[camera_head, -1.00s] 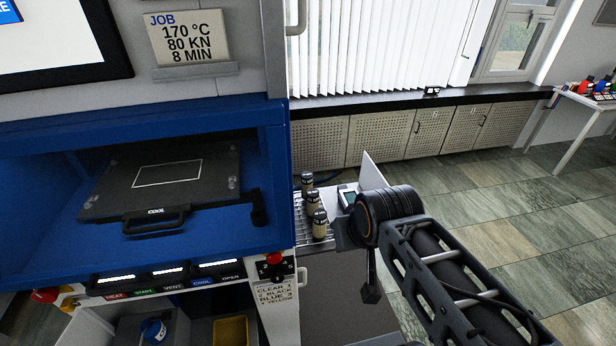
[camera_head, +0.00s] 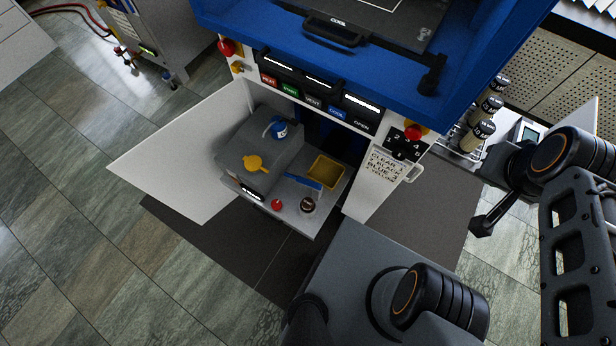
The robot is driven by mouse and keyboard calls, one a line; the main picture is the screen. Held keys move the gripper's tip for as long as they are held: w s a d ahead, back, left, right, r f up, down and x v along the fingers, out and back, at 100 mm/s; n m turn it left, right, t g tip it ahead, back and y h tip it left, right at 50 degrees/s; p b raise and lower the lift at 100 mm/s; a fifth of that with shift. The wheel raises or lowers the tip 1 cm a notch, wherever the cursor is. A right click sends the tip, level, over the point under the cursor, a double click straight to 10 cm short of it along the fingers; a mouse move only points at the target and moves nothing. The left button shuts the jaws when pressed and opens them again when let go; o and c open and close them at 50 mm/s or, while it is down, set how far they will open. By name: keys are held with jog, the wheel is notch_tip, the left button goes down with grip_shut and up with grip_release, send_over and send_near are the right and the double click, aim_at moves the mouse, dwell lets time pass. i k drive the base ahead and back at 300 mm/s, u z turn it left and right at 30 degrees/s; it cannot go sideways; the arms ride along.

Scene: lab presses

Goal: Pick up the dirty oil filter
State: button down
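Under the blue press is an open cabinet with a pulled-out shelf (camera_head: 318,222). A small dark brown round part with a pale rim (camera_head: 307,205) sits near the shelf's front edge; it may be the dirty oil filter, but it is too small to be sure. My gripper (camera_head: 483,227) seems to be the dark end hanging from my arm at the right, well right of the shelf and apart from these things. Its fingers cannot be made out.
A red knob-like part (camera_head: 277,204), a yellow cap (camera_head: 252,163), a blue-handled item (camera_head: 303,182) and a yellow bin (camera_head: 327,171) crowd the cabinet. Its white door (camera_head: 175,155) stands open at left. Sample cans (camera_head: 484,130) stand on a rack at right.

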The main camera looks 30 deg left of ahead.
aim_at(307, 203)
jog(key=u, duration=1.85)
